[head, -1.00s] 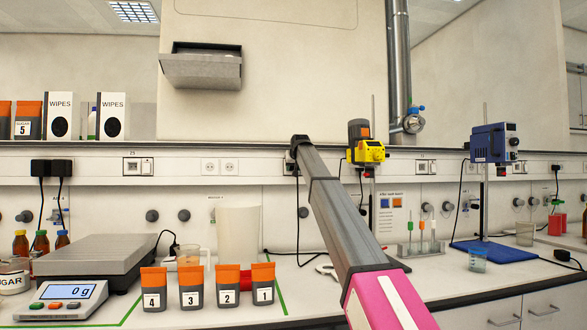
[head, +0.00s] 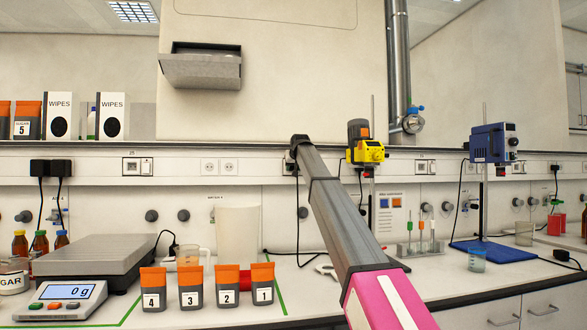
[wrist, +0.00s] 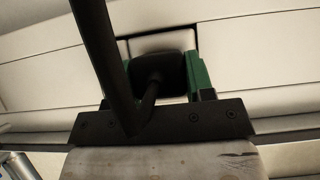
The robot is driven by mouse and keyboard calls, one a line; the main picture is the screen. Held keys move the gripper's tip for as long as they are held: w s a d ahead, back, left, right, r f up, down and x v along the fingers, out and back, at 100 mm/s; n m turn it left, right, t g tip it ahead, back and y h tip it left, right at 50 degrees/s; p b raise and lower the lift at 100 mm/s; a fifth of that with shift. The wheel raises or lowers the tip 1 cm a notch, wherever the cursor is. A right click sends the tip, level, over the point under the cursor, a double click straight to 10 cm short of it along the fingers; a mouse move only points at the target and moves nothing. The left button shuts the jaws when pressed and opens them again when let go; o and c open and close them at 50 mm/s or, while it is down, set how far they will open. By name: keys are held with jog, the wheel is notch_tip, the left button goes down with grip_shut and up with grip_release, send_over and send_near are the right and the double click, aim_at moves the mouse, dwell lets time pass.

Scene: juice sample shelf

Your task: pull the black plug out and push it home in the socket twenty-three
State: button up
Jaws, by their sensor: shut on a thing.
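My gripper (wrist: 160,73) has green fingers on both sides of a black plug (wrist: 165,66) and is shut on it. The plug's dark cable passes close in front of the wrist camera. Behind the plug is a pale square socket face in the wall trunking; I cannot tell how deep the plug sits. In the head view my arm reaches to the trunking, and a black plug (head: 289,168) with a hanging cable shows just left of it; the fingers are hidden there. Number labels are too small to read surely, so I cannot pick out socket twenty-three.
Double sockets (head: 218,167) show left of my arm, and another socket unit (head: 138,166) farther left. A yellow stirrer (head: 366,152) stands close right of the arm. Numbered pouches (head: 190,293), a scale (head: 68,300) and a large beaker (head: 238,232) stand on the bench below.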

jog(key=shift+s, duration=0.15)
jog(key=shift+s+d, duration=0.25)
jog(key=shift+s, duration=0.45)
jog(key=shift+s+d, duration=0.2)
jog(key=shift+s, duration=0.5)
